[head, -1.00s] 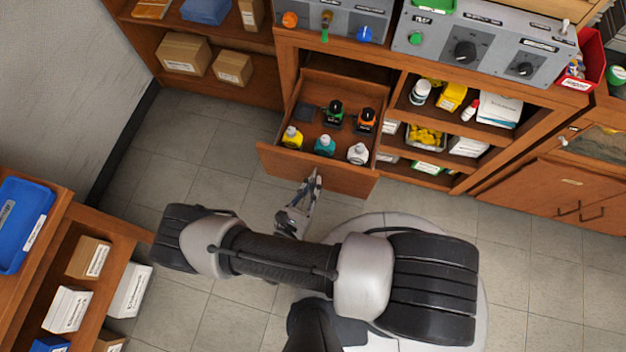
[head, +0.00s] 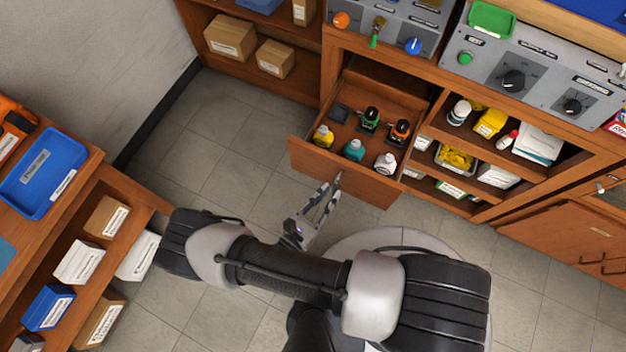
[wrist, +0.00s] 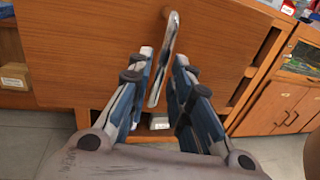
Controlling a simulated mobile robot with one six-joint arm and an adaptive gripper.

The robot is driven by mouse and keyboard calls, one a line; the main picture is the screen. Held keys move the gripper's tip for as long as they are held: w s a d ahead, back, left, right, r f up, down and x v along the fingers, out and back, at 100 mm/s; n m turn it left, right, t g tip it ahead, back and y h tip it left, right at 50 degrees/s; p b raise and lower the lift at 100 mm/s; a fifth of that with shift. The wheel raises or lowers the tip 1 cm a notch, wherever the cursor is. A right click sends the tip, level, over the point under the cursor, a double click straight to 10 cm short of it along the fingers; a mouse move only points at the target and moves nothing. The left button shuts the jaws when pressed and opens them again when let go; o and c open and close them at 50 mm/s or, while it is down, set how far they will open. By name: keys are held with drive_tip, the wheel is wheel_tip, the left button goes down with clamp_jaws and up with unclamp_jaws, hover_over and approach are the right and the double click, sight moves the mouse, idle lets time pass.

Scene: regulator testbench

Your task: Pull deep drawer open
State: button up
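The deep drawer (head: 345,173) stands pulled out of the wooden bench, with bottles inside in the head view. Its plain wooden front (wrist: 80,50) fills much of the wrist view. A metal bar handle (wrist: 163,60) sticks out from that front. My gripper (wrist: 164,58) is open, with one finger on each side of the handle and visible gaps between them. In the head view my gripper (head: 331,187) is just in front of the drawer front, and the arm hides part of the floor behind it.
Several bottles, including a yellow one (head: 323,136) and a white one (head: 386,162), stand in the drawer. Open shelves (head: 480,150) with supplies are at its right. A shelf unit (head: 120,185) stands at left. Floor tiles (head: 230,150) left of the drawer are clear.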

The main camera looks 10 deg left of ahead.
drive_tip(key=v, duration=0.8)
drive_tip(key=shift+s, duration=0.1)
drive_tip(key=w+d+r+m+g, duration=0.2)
drive_tip(key=w+r+m+g, duration=0.2)
drive_tip(key=r+m+g, duration=0.7)
drive_tip(key=w+d+r+m+g, duration=0.2)
drive_tip(key=w+r+m+g, duration=0.3)
drive_tip(key=r, duration=0.9)
drive_tip(key=s+d+r+m+t+y, duration=0.2)
drive_tip(key=s+d+r+m+y, duration=0.1)
drive_tip(key=d+r+m, duration=0.4)
drive_tip(key=s+d+r+m+t+y, duration=0.2)
drive_tip(key=d+r+m+y, duration=0.3)
drive_tip(key=r, duration=0.5)
drive_tip(key=shift+s+d+r+m+t+y, duration=0.4)
drive_tip(key=shift+d+m+t, duration=0.1)
drive_tip(key=shift+d+m, duration=0.65)
